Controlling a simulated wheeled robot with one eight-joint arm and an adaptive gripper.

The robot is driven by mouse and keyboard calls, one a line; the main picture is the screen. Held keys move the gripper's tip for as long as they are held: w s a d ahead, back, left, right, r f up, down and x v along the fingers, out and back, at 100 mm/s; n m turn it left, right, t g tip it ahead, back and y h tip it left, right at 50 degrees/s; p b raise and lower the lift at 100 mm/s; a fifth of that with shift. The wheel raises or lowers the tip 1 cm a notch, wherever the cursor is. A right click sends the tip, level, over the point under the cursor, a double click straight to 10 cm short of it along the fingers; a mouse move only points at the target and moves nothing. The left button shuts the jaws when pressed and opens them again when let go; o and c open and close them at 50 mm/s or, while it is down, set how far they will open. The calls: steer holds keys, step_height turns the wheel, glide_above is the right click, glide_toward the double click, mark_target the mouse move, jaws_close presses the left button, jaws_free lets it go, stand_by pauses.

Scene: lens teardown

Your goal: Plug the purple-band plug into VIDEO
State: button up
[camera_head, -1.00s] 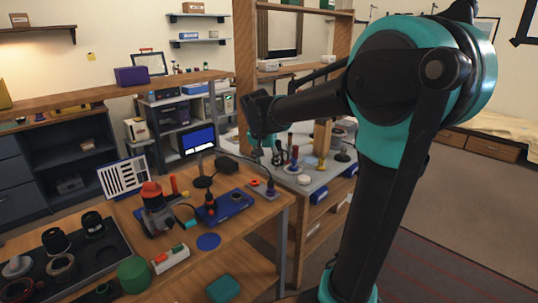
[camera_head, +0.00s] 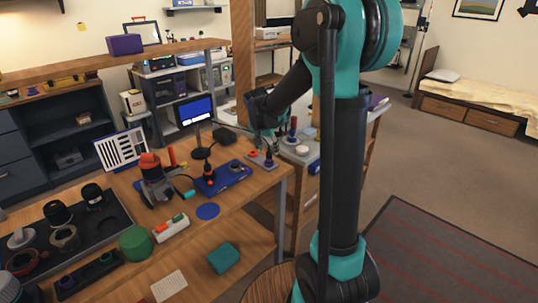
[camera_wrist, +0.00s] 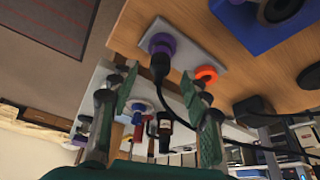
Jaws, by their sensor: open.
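The purple-band plug (camera_wrist: 160,64) has a black body and a trailing black cable. It stands on a small grey plate (camera_wrist: 186,40), with purple (camera_wrist: 162,42) at its base; I cannot tell whether it is seated in a socket. An orange ring (camera_wrist: 206,74) is beside it on the same plate. In the head view the plate (camera_head: 261,160) is at the table's right edge, with the plug (camera_head: 269,159) on it. My gripper (camera_wrist: 158,76) is open, its fingers either side of the plug's line, apparently short of it. No VIDEO label is legible.
A black box (camera_wrist: 254,110) sits near the cable. A blue tray (camera_head: 224,178) with parts lies left of the plate. A lit monitor (camera_head: 195,111) stands behind. A grey side table (camera_head: 300,153) with upright tools is beyond my gripper.

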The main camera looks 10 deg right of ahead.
mark_target(269, 152)
steer(key=shift+x, duration=2.15)
jaws_close()
steer(key=c, duration=0.7)
jaws_free()
jaws_close()
steer(key=shift+r, duration=1)
steer(key=shift+r, duration=2.1)
